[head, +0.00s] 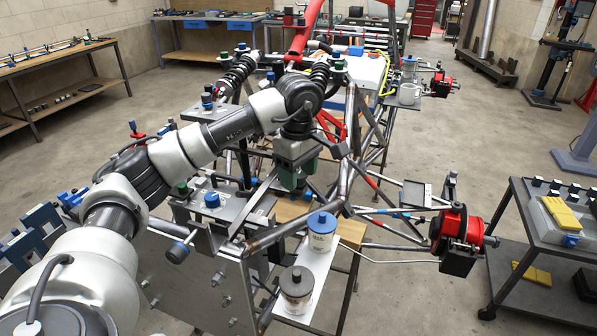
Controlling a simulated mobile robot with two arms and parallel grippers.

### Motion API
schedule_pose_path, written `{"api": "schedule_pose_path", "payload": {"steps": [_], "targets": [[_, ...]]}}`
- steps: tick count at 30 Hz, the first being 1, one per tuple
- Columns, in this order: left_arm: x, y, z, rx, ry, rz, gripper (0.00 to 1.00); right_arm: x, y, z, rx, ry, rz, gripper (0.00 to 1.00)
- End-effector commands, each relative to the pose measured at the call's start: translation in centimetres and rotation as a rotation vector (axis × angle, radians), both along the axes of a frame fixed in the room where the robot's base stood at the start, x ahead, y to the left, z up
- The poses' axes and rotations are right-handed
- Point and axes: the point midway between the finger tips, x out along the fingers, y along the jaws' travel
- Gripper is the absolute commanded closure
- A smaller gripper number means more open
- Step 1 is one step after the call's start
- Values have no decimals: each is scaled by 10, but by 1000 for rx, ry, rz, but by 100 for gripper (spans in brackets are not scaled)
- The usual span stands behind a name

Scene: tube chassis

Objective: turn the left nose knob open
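The tube chassis (345,185) stands ahead of me, with its nose end toward me. My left arm reaches across the picture. My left gripper (293,184) points down over the chassis, right of these knobs and apart from them. Its fingers are dark and partly hidden, so its opening is unclear. My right gripper is out of view.
A blue-lidded jar (322,232) and a dark-lidded jar (297,284) stand on a white shelf at the near end. A red hub (461,230) sticks out right. A cart (535,235) stands at far right. Workbenches line the back and left; floor between is clear.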

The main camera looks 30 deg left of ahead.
Motion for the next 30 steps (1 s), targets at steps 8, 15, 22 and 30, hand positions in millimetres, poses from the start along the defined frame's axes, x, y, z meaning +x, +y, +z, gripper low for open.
{"api": "schedule_pose_path", "payload": {"steps": [8, 15, 22, 30], "targets": [[0, 0, 3, 0, 1, 1, 42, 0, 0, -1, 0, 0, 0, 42], [1, -1, 43, -1, -4, -1, 42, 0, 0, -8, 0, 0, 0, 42], [0, 0, 87, 1, -2, 1, 42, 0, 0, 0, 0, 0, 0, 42], [0, 0, 107, 1, 1, 0, 42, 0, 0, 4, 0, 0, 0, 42]]}}
